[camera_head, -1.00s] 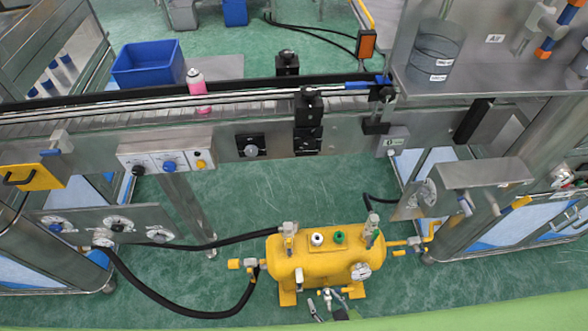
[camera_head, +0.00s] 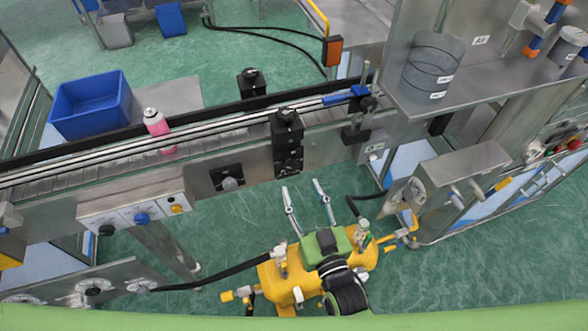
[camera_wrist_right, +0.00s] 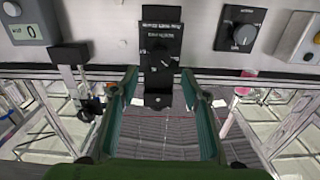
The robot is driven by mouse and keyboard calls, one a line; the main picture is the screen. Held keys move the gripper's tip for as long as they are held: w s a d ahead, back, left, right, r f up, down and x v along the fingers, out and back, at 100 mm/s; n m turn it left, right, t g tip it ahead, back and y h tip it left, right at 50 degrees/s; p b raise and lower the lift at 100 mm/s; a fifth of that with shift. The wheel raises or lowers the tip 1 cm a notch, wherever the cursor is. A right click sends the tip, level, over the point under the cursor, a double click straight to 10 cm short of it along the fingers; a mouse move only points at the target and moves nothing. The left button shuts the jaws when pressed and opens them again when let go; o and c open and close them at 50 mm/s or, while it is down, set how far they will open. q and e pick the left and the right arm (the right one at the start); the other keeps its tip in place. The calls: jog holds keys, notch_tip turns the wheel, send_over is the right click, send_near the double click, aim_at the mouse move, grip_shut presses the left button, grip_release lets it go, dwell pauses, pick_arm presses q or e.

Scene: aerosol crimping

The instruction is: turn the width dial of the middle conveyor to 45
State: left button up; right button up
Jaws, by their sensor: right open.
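The middle conveyor (camera_head: 200,140) crosses the head view. A round grey dial on a black plate (camera_head: 228,181) sits on its front side; a similar dial (camera_wrist_right: 240,34) shows at the upper right in the right wrist view. Beside it is a tall black block with a small knob (camera_head: 287,150), centred in the wrist view (camera_wrist_right: 160,60). Labels and dial settings are too small to read. My right gripper (camera_head: 302,188) is open and empty, below and in front of the black block, apart from it. In the wrist view its fingers (camera_wrist_right: 160,90) frame the block. My left gripper is out of view.
A pink can (camera_head: 156,124) stands on the conveyor near a blue bin (camera_head: 91,104). A control panel (camera_head: 140,214) hangs at the lower left.

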aim_at(292, 168)
jog(key=x, duration=0.5)
jog(key=shift+w+a+p, duration=0.15)
jog(key=shift+w+p, duration=0.15)
jog(key=shift+p, duration=0.05)
jog(key=shift+w+a, duration=0.15)
jog(key=shift+w, duration=0.3)
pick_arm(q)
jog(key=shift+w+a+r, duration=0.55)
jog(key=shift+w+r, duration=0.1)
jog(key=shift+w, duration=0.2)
pick_arm(e)
jog(key=c, duration=1.1)
